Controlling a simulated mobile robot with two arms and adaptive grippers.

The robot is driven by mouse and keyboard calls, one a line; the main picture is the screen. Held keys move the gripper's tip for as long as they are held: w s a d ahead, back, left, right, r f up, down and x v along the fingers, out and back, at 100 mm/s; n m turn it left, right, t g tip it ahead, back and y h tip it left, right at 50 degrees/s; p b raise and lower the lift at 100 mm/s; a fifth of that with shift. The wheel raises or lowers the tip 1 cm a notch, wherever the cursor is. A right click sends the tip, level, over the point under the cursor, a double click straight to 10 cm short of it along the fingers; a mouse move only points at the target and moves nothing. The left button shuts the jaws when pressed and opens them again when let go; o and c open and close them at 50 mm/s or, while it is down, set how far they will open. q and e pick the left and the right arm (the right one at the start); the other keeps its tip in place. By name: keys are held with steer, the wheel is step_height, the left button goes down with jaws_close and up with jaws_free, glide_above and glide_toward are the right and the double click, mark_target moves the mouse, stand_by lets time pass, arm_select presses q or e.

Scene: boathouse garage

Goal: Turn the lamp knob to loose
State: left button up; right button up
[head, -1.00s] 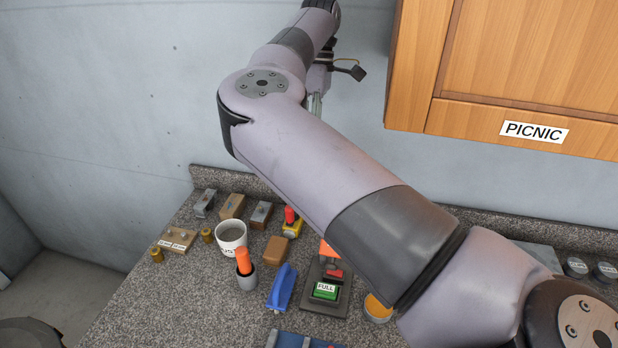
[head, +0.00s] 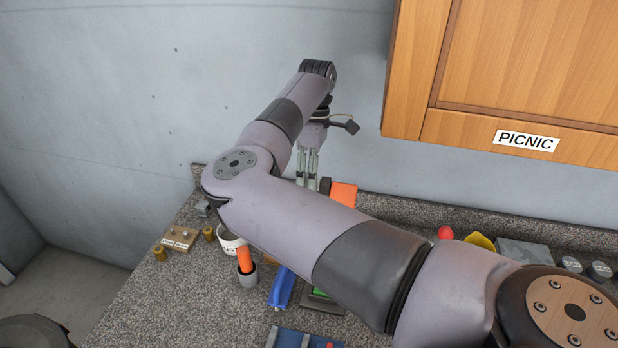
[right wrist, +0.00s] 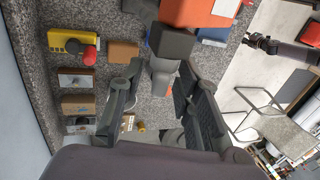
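An orange lamp-like head (head: 343,194) stands above the counter, with a dark block (head: 325,185) at its left side. In the right wrist view the orange part (right wrist: 200,10) is at the top and the dark block (right wrist: 172,42) lies by the fingertips, with a grey cylinder (right wrist: 162,72) below it. I cannot tell surely which of these is the knob, nor read its setting. My right gripper (head: 307,178) points down just left of the orange head. In the wrist view its fingers (right wrist: 160,78) are apart, on either side of the cylinder. My left gripper is out of view.
My right arm hides much of the counter (head: 150,300). A white cup (head: 229,243), an orange-handled tool (head: 245,258), a blue object (head: 282,287) and a labelled plate (head: 180,238) stand at left. The PICNIC cabinet (head: 500,80) hangs at upper right.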

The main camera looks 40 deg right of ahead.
steer(key=shift+r, duration=0.1)
jaws_close()
steer(key=shift+d+g+y+p, duration=0.1)
steer(key=shift+g+y+p, duration=0.5)
steer(key=shift+g+y, duration=0.3)
steer(key=shift+f+g+y, duration=0.2)
steer(key=shift+g+y, duration=0.2)
steer(key=shift+y, duration=0.3)
